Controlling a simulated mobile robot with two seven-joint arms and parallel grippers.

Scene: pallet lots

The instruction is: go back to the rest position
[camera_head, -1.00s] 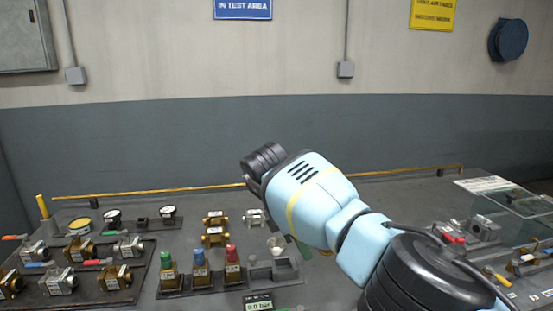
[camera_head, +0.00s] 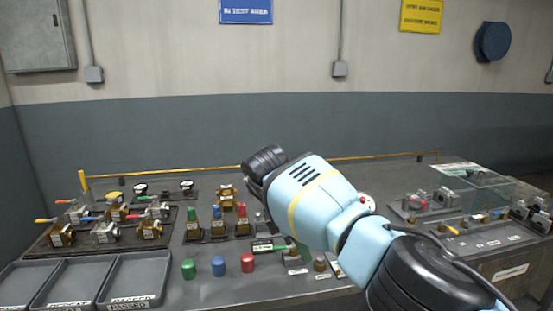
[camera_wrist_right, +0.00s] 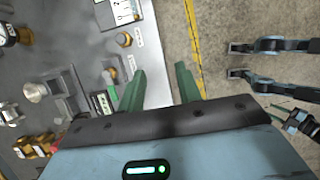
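My right arm reaches in from the lower right in the head view, over the bench, with its wrist bent; its gripper is mostly hidden behind the forearm. In the right wrist view, my right gripper (camera_wrist_right: 158,88) has its two green fingers well apart, with nothing between them. It is above the bench's front edge, with floor showing to the right. My left arm is not in the head view. A small dark part with green pieces at the right edge of the right wrist view looks like my left gripper (camera_wrist_right: 279,112); its opening is too small to tell.
The grey bench (camera_head: 330,178) holds a board of valves (camera_head: 105,232) at left, grey trays (camera_head: 74,282) in front of it, and colored caps (camera_head: 218,266). A clear-covered fixture (camera_head: 478,187) stands at right. A yellow rail (camera_head: 200,169) runs along the back.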

